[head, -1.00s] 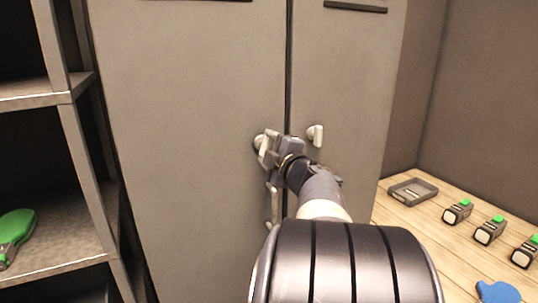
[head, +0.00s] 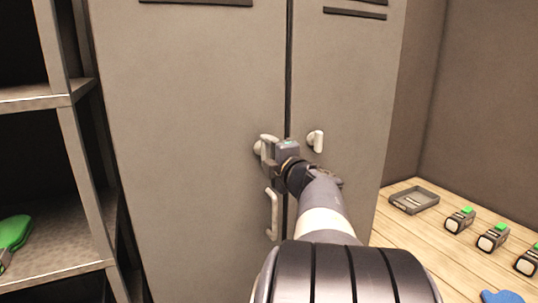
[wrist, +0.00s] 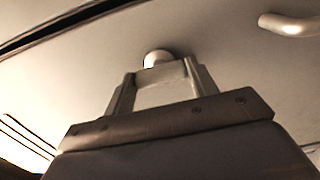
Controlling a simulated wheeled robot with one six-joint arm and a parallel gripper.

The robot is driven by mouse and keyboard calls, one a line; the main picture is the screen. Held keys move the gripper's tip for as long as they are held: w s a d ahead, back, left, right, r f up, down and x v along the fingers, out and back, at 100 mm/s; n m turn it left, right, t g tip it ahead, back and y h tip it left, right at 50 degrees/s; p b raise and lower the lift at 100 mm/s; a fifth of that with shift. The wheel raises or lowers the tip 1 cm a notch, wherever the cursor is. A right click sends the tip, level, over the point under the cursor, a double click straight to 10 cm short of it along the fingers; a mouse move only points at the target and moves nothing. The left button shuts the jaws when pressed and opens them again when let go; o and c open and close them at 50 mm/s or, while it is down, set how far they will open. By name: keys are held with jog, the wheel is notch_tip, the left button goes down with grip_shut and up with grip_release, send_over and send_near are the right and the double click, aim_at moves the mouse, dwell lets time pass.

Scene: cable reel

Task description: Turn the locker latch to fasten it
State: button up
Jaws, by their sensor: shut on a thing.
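The grey locker has a left door (head: 190,120) and a right door (head: 345,85). A pale latch (head: 258,147) with a round base is on the left door near the seam. My gripper (head: 267,154) is at this latch, its fingers shut on it. In the wrist view the latch (wrist: 160,82) lies between the two fingers (wrist: 162,92), with its round base on the door just beyond. The gripper hides part of the latch in the head view, so its exact angle is hard to tell.
A similar pale knob (head: 316,141) is on the right door. A vertical handle (head: 272,214) is below the latch. A metal shelf (head: 60,255) with a green item (head: 12,235) stands left. A wooden table (head: 400,235) at right holds a grey tray (head: 413,200) and several small devices.

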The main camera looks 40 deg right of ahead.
jog(key=o, duration=1)
jog(key=v, duration=1)
jog(key=shift+s, duration=0.4)
jog(key=x, duration=1.1)
jog(key=shift+a, duration=0.1)
jog(key=shift+s, duration=0.1)
jog(key=shift+s, duration=0.1)
